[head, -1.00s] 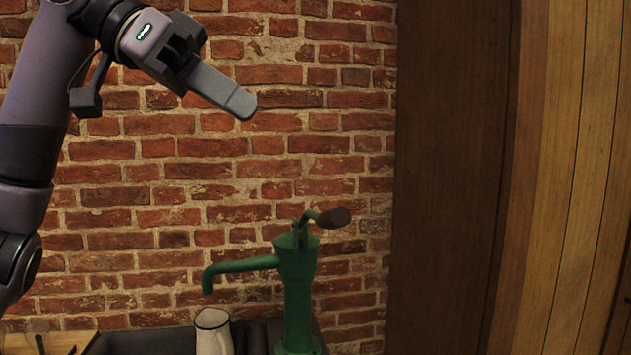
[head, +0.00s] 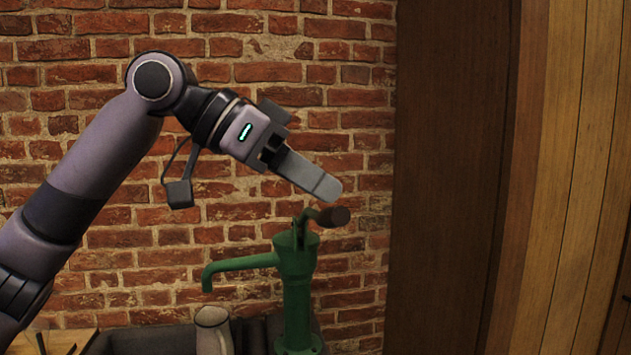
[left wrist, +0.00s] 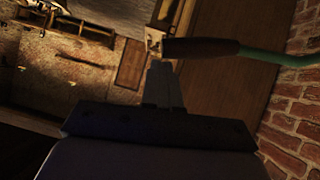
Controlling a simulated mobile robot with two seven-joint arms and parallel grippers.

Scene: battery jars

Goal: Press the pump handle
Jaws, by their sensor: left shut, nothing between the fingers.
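The green pump (head: 296,285) stands upright in front of the brick wall, its spout pointing left. Its handle (head: 334,217) curves up from the top and ends in a dark brown grip seen nearly end-on. In the left wrist view the brown handle grip (left wrist: 200,48) lies across the picture just beyond the fingertips, joined to a green rod at the right. My left gripper (head: 328,187) is shut and empty, slanting down to the right just above the grip. In the left wrist view my left gripper (left wrist: 161,68) points at the grip; I cannot tell whether they touch. My right gripper is not in view.
A white jug (head: 213,330) stands below the spout, in or by a dark basin (head: 150,340). A brick wall (head: 230,130) rises close behind the pump. Wooden panels (head: 450,180) fill the right side. A wooden surface (head: 55,343) lies at the lower left.

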